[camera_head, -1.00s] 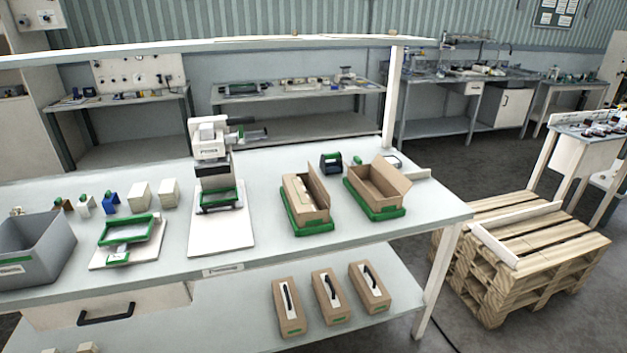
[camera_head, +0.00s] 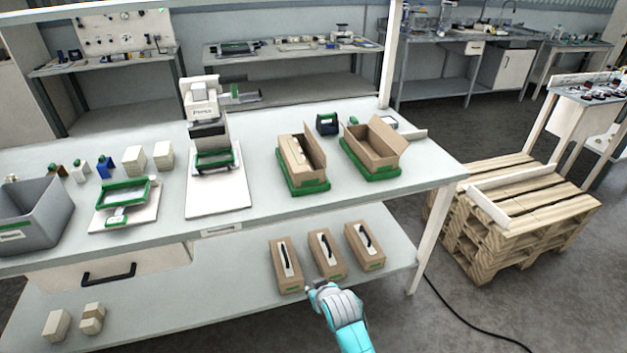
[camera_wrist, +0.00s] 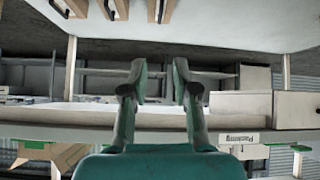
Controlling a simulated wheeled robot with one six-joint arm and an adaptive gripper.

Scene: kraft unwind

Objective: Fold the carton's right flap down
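Two open brown cartons stand on the bench, each in a green tray. The left carton (camera_head: 294,170) has a flap (camera_head: 315,152) standing up along its right side, with something pale showing inside. The right carton (camera_head: 368,147) is open, with a flap (camera_head: 390,137) raised at its right. My gripper (camera_head: 318,291) is low in front of the bench, by the lower shelf, well below and apart from both cartons. In the wrist view my gripper (camera_wrist: 158,78) has its two fingers apart with nothing between them. Carton parts (camera_wrist: 65,155) show upside down at the bottom left there.
The bench front edge lies between my gripper and the cartons. Three closed cartons with black handles stand on the lower shelf (camera_head: 215,300), close to my gripper. A dark holder (camera_head: 327,124) stands behind the cartons. A pallet (camera_head: 515,215) is at the right.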

